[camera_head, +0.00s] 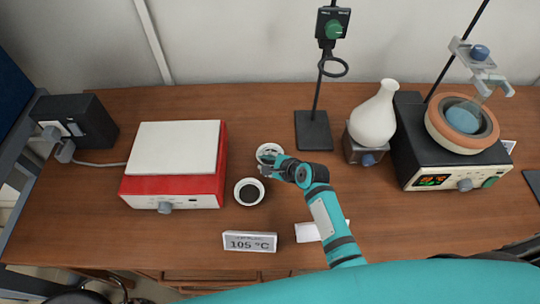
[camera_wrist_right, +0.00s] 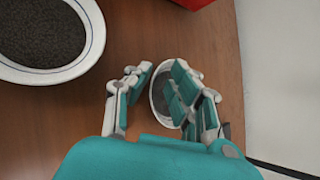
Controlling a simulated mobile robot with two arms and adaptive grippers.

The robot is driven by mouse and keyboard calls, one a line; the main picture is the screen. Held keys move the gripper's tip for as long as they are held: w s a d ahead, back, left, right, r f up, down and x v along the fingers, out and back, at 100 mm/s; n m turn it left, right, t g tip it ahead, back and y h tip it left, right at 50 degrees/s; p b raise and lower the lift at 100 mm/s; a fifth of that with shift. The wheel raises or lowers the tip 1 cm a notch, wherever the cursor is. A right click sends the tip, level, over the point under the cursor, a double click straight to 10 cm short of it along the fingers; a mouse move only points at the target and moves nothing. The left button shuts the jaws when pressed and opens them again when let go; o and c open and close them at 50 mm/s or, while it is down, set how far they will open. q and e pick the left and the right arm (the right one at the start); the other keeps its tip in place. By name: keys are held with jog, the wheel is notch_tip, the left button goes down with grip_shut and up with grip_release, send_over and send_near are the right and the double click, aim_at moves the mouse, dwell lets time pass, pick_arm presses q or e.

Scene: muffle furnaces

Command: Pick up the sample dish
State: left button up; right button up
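A small white dish (camera_head: 268,149) with dark contents stands on the bench behind a second white dish. My right gripper (camera_head: 270,167) is at its near side in the head view. In the right wrist view, the small dish (camera_wrist_right: 158,93) shows between and beyond the spread fingers of my right gripper (camera_wrist_right: 160,82). One finger covers part of the dish; I cannot tell whether it touches. The second white dish (camera_head: 249,192), full of dark grains, stands nearer the front; it also shows large in the wrist view (camera_wrist_right: 88,62). My left gripper is out of view.
A red and white hotplate (camera_head: 173,150) stands left of the dishes. A stand with a ring (camera_head: 314,131), a white flask (camera_head: 374,118) and a heating device (camera_head: 455,168) are to the right. A sign reading 105 °C (camera_head: 249,242) stands in front.

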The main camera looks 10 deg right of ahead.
jog(key=shift+w+a+f, duration=0.2)
jog(key=shift+w+f, duration=0.25)
jog(key=shift+f, duration=0.05)
jog(key=c, duration=0.4)
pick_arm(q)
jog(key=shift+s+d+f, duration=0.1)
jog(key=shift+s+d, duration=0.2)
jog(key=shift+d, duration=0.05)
pick_arm(e)
grip_shut()
jog(key=shift+r, duration=0.1)
pick_arm(q)
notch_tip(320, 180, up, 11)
jog(key=p, duration=1.1)
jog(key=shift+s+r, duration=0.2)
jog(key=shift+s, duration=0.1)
pick_arm(e)
notch_tip(320, 180, up, 10)
